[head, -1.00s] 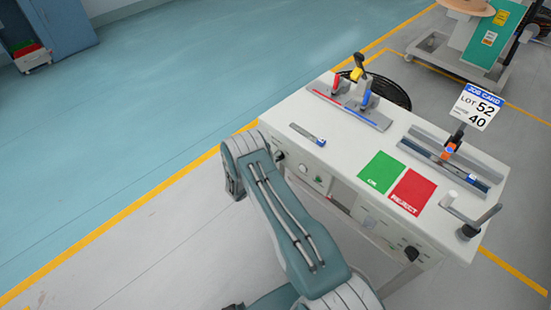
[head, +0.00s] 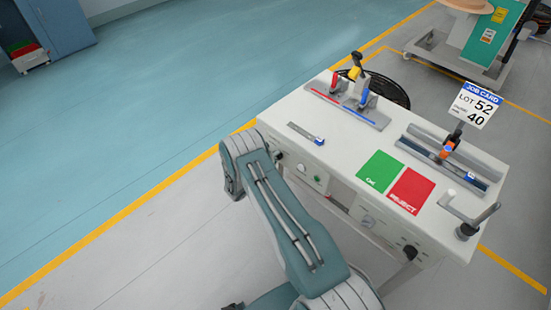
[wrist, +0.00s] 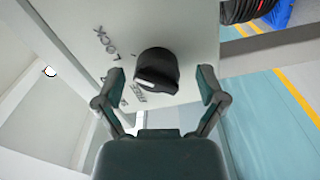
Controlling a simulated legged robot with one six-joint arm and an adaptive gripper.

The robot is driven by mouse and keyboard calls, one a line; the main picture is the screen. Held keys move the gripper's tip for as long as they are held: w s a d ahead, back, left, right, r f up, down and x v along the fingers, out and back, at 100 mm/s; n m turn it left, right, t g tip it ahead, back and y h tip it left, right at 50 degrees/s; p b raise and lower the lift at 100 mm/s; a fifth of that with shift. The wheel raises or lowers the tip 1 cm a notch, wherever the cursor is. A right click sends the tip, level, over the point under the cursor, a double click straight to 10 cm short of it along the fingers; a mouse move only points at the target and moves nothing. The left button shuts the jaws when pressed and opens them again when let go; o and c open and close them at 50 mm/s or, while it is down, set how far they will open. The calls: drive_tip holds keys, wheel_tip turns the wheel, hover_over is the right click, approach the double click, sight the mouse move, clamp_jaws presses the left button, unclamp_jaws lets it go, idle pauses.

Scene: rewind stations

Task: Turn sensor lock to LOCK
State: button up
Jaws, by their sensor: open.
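The sensor lock is a black rotary knob (wrist: 157,70) on a pale panel (wrist: 165,25) in the wrist view. The word LOCK is printed to its upper left, and a second label, seemingly FREE, sits just below left of it. The knob's pale face is toward that lower label; its exact setting is hard to read. My gripper (wrist: 161,84) is open, with one finger on each side of the knob and visible gaps. The head view does not show my gripper; my arm crosses the front of the white station (head: 340,140).
Another dark knob (head: 410,252) is at the front right. Open floor lies left.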

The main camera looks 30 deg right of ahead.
drive_tip(key=v, duration=1.2)
